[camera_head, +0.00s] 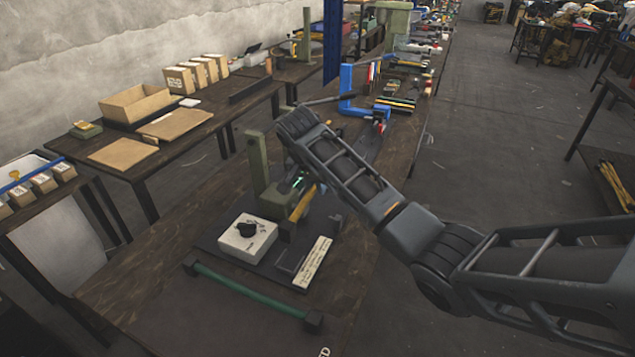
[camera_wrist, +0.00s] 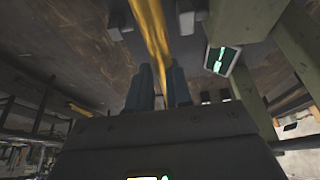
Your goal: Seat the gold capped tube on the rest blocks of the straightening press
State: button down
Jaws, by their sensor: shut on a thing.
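The gold tube (camera_head: 301,205) shows in the head view just in front of the straightening press (camera_head: 259,170), with a dark square cap at its near end. In the wrist view the gold tube (camera_wrist: 150,28) runs between the fingers of my gripper (camera_wrist: 161,82), which is shut on it. In the head view the gripper is mostly hidden by my arm and the press. Grey blocks beside the tube in the wrist view may be rest blocks (camera_wrist: 187,18); I cannot tell whether the tube touches them.
A white box with a black knob (camera_head: 247,238) and a label plate (camera_head: 313,262) sit on the press's dark base. A green capped tube (camera_head: 250,292) lies in front. A blue press (camera_head: 352,95) stands farther along the bench. The bench's front left is clear.

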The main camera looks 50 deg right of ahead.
aim_at(310, 195)
jog(key=shift+a, duration=0.15)
jog(key=shift+f+b, duration=1.85)
jog(key=shift+f, duration=1.8)
jog(key=shift+f, duration=0.7)
jog(key=c, duration=1)
grip_release()
jog(key=shift+o, duration=0.2)
jog(key=shift+r, duration=0.1)
jog(key=b+v, duration=0.1)
jog(key=v, duration=0.5)
jog(key=shift+s+a+r, duration=0.1)
jog(key=shift+a+r, duration=0.1)
jog(key=shift+r, duration=0.1)
jog(key=shift+s+a+r, duration=0.1)
jog(key=shift+a+r, duration=0.05)
jog(key=shift+r, duration=0.3)
